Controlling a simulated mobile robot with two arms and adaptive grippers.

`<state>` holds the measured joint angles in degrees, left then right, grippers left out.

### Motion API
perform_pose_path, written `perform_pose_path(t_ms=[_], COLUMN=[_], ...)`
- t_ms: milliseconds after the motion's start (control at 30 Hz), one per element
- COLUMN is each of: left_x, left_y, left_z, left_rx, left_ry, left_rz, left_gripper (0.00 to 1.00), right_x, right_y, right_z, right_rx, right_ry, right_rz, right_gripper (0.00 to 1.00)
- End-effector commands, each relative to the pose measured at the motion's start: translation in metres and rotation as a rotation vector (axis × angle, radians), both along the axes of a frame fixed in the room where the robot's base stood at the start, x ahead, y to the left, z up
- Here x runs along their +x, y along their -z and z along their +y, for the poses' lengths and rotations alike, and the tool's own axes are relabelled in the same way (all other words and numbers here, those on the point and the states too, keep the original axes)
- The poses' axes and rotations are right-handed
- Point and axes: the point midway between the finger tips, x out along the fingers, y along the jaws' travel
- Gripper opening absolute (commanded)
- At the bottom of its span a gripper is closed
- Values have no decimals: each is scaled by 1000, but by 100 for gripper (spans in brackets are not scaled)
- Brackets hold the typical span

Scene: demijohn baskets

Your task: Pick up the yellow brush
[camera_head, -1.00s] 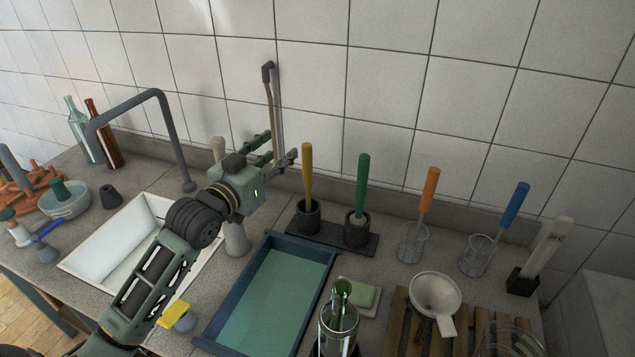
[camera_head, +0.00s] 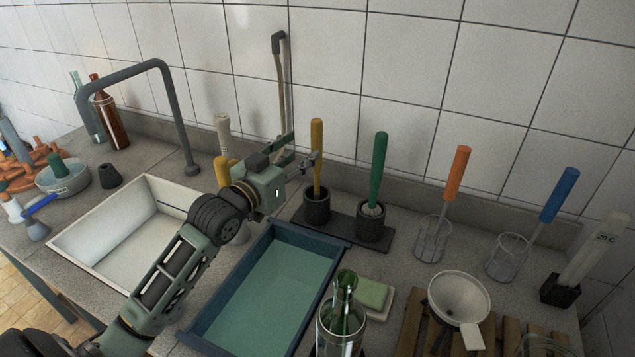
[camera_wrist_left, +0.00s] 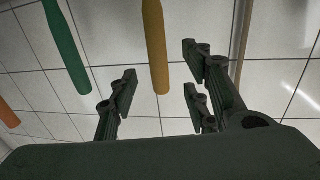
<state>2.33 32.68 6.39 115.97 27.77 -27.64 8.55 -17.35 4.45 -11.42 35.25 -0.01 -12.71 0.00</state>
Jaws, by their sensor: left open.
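The yellow brush (camera_head: 317,150) stands upright with its head in a dark round cup (camera_head: 316,208) on a dark base behind the blue-rimmed tray. My left gripper (camera_head: 303,150) is open and empty, level with the handle and close to its left side; one finger appears to overlap the handle. In the left wrist view the yellow handle (camera_wrist_left: 155,45) shows in the gap between the spread fingers (camera_wrist_left: 160,88), nearer the left finger. I cannot tell whether they touch. My right gripper is not in view.
A green brush (camera_head: 378,168) stands in the cup to the right. Orange (camera_head: 458,172) and blue (camera_head: 560,195) brushes stand in wire holders further right. A wall pipe (camera_head: 283,90) rises behind my gripper. The tray (camera_head: 345,246) and a bottle (camera_head: 342,325) are in front.

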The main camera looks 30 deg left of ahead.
Motion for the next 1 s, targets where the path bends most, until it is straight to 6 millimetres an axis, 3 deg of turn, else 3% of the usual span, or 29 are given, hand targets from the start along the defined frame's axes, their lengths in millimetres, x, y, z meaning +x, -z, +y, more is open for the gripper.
perform_pose_path(t_ms=[167, 600, 933, 1000], left_x=[17, 69, 76, 76], left_y=[-3, -1, 2, 2], left_z=[-2, -9, -10, -10], left_rx=[-2, -1, 1, 1], left_ry=[-1, 0, 1, 1], left_rz=[-2, -1, -1, -1], left_gripper=[44, 44, 44, 40], right_x=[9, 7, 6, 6], right_y=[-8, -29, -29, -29], right_z=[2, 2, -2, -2], right_rx=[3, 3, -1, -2], right_ry=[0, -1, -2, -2], right_rz=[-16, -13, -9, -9], right_gripper=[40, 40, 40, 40])
